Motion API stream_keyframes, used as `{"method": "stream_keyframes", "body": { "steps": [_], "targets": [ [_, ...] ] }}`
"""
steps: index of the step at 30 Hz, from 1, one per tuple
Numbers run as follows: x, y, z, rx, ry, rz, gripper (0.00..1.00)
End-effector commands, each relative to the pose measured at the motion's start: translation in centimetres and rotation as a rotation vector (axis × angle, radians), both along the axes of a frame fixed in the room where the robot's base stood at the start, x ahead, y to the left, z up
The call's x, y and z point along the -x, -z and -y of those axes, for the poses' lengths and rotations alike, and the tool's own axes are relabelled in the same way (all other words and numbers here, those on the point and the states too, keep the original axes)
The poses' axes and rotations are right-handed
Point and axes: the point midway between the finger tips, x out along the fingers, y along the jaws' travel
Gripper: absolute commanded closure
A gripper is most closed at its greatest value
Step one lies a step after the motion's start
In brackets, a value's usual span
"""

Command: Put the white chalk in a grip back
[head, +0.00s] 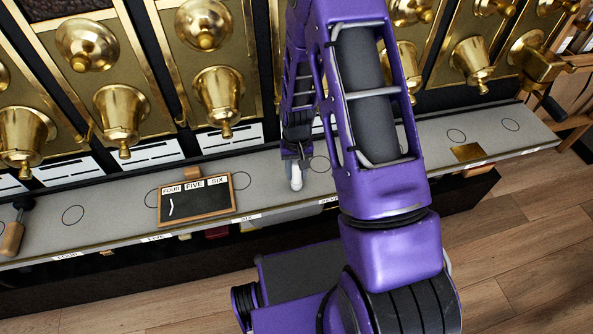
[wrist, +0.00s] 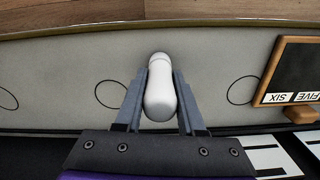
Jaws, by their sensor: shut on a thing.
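The white chalk in a grip (wrist: 160,92) is a pale, rounded, elongated piece between the two fingers of my gripper (wrist: 153,100). My gripper is shut on it, with a finger along each side. In the head view, the white piece (head: 296,183) shows under my gripper (head: 294,160), over the grey counter (head: 270,185). I cannot tell whether its lower end touches the counter. A small framed slate (head: 195,199) marked FOUR, FIVE, SIX stands to the left with a short chalk stroke under FOUR. It also shows at the right of the wrist view (wrist: 290,72).
Drawn circles (wrist: 111,94) mark the counter. Brass bell-shaped fittings (head: 219,95) line the back. A wooden-handled tool (head: 13,235) is far left, a brass plate (head: 468,152) right. My arm hides part of the counter.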

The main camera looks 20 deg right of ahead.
Motion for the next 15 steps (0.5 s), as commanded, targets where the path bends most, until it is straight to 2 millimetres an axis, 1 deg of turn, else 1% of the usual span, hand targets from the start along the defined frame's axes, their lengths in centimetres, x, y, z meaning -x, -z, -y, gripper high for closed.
{"method": "stream_keyframes", "body": {
  "steps": [5,6,8,9,12,15],
  "targets": [
    [-0.04,0.32,0.01,0.0,0.0,0.001,1.0],
    [-0.04,0.32,0.01,0.0,0.0,0.001,0.6],
    [-0.04,0.26,0.0,0.0,0.0,0.001,0.49],
    [-0.03,0.27,0.0,0.0,0.0,0.001,0.42],
    [-0.02,0.28,0.0,0.0,0.0,0.001,0.27],
    [-0.01,0.28,0.0,0.0,0.0,0.0,0.27]
  ]
}}
